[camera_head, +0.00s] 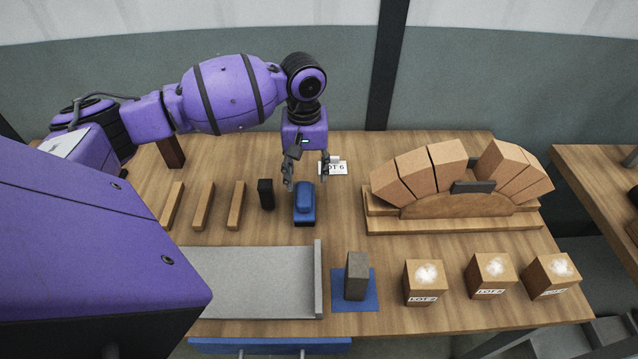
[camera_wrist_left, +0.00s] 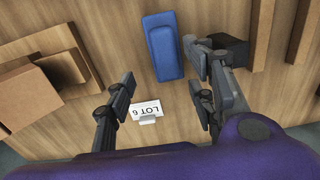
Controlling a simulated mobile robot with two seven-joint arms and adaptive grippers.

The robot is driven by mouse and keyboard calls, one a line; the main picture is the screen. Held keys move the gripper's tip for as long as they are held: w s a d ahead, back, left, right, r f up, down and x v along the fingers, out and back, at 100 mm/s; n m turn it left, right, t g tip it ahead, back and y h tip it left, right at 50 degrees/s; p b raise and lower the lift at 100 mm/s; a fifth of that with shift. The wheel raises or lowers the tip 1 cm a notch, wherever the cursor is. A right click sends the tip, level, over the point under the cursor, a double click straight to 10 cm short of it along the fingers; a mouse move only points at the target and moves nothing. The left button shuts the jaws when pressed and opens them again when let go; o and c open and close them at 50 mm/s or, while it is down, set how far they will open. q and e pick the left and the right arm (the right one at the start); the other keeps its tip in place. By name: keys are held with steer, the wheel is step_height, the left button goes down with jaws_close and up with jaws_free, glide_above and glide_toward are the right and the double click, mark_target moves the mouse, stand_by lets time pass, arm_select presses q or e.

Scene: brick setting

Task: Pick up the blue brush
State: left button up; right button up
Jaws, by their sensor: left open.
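The blue brush (camera_head: 304,204) lies on the wooden table, just in front of my left gripper. It also shows in the left wrist view (camera_wrist_left: 163,47), ahead of the fingertips and toward the right finger. My left gripper (camera_head: 307,187) points down, open and empty. In the left wrist view its two fingers (camera_wrist_left: 160,78) are spread wide, with bare table and a LOT 6 card between them. I cannot tell whether a finger touches the brush. My right gripper is not in view.
A small black block (camera_head: 265,194) stands close left of the brush, with several wooden strips (camera_head: 204,206) beyond. A brick arch on a wooden form (camera_head: 455,205) stands right. A grey tray (camera_head: 250,282), a grey block (camera_head: 356,275) and three whitened bricks (camera_head: 425,283) are in front.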

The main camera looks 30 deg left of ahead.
mark_target(304, 192)
arm_select(q)
steer(key=f, duration=0.1)
steer(key=s+f, duration=0.1)
steer(key=f, duration=0.1)
steer(key=shift+a+f, duration=0.1)
steer(key=shift+a, duration=0.05)
steer(key=f, duration=0.3)
steer(key=shift+w+a+f, duration=0.15)
steer(key=shift+a+f, duration=0.05)
steer(key=shift+f, duration=0.4)
steer(key=c, duration=0.8)
jaws_close()
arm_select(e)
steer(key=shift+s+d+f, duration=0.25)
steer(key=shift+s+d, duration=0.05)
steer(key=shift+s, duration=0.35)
